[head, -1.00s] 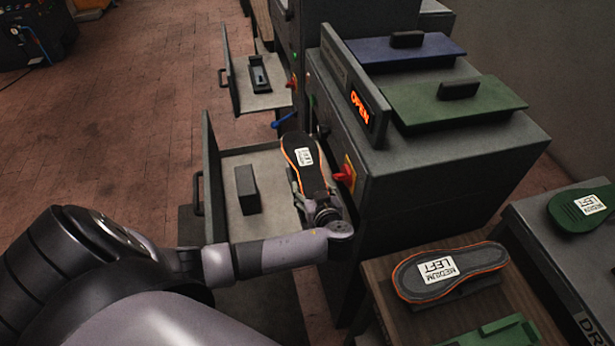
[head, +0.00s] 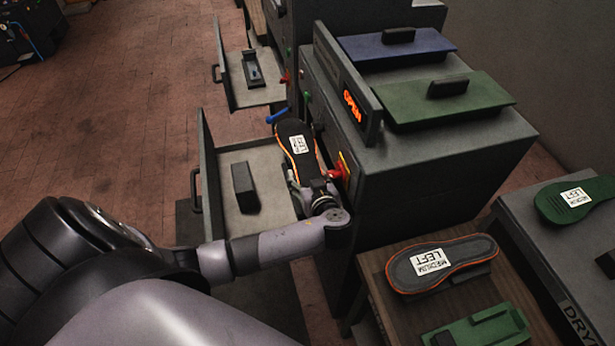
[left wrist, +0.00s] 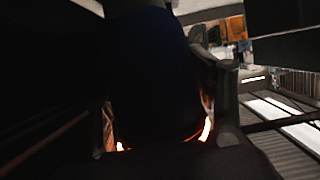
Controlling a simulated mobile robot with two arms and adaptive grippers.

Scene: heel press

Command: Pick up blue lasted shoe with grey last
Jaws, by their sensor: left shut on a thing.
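A lasted shoe (head: 298,160) is held sole up in the head view, with a dark sole, an orange edge and a white label. It is over the right side of the near open drawer, beside the press front. My left gripper (head: 312,186) is shut on its near end. In the left wrist view the shoe's dark navy body (left wrist: 160,75) fills the middle, with glowing orange edging below. Its last cannot be made out. Another dark, orange-edged piece labelled MEDIUM LEFT (head: 438,262) lies on the wooden bench at the right. My right gripper is not in view.
The press (head: 420,160) shows OPEN and carries a blue plate (head: 375,46) and a green plate (head: 410,106). The near drawer (head: 260,160) holds a dark block (head: 245,188). A far drawer (head: 250,97) is also open. A green sole (head: 575,198) lies at the right.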

